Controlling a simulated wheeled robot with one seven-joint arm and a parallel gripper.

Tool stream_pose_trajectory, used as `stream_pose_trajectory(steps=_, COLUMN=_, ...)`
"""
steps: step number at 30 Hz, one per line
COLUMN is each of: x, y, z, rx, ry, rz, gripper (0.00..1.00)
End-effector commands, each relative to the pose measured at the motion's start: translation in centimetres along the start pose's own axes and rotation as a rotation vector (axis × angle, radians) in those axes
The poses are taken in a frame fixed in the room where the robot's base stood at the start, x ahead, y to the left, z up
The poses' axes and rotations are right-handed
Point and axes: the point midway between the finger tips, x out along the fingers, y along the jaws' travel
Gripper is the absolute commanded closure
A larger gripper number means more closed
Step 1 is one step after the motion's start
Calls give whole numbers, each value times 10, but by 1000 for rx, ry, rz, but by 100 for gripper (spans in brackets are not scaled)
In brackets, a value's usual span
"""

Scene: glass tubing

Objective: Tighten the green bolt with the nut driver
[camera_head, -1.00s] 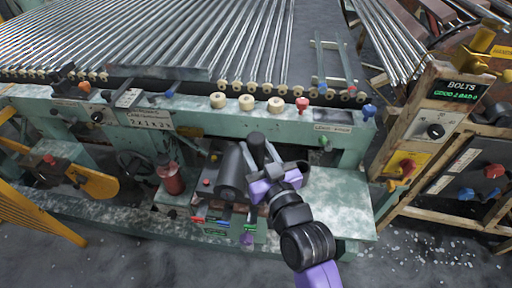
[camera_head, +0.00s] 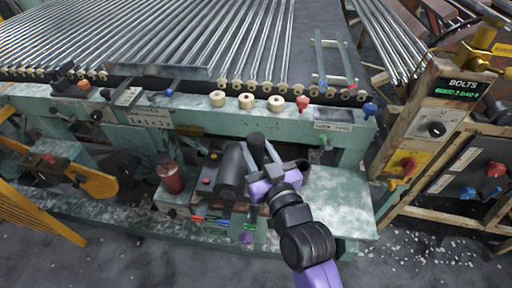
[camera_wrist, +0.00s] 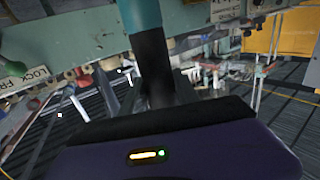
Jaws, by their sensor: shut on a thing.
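A green bolt (camera_head: 325,142) sticks out of the pale green machine's front, just under a small white label. A green knob-like head, probably the same bolt, shows beside a white label at the left of the wrist view (camera_wrist: 12,68). My gripper (camera_head: 271,160) is over the machine's lower front, left of and below the green bolt and apart from it. It is shut on a dark upright handle, which I take to be the nut driver (camera_head: 256,149). In the wrist view the nut driver (camera_wrist: 153,62) is black with a teal upper part. Its working tip cannot be made out.
A dark cylinder (camera_head: 232,172) stands close left of my gripper. A red bolt (camera_head: 303,102) and a blue bolt (camera_head: 369,110) sit higher on the machine. A BOLTS display post (camera_head: 462,88) stands at the right. The machine's lower ledge (camera_head: 335,205) is clear at right.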

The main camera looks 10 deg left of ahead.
Motion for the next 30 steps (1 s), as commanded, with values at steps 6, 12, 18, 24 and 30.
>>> stream_pose_trajectory(steps=6, x=0, y=0, z=-1, rx=0, ry=6, rz=0, gripper=100)
stream_pose_trajectory(steps=12, x=0, y=0, z=1, rx=0, ry=5, rz=-1, gripper=100)
stream_pose_trajectory(steps=18, x=0, y=0, z=1, rx=1, ry=3, rz=-1, gripper=100)
stream_pose_trajectory(steps=24, x=0, y=0, z=3, rx=1, ry=1, rz=-1, gripper=100)
stream_pose_trajectory(steps=30, x=0, y=0, z=4, rx=1, ry=-1, rz=-1, gripper=100)
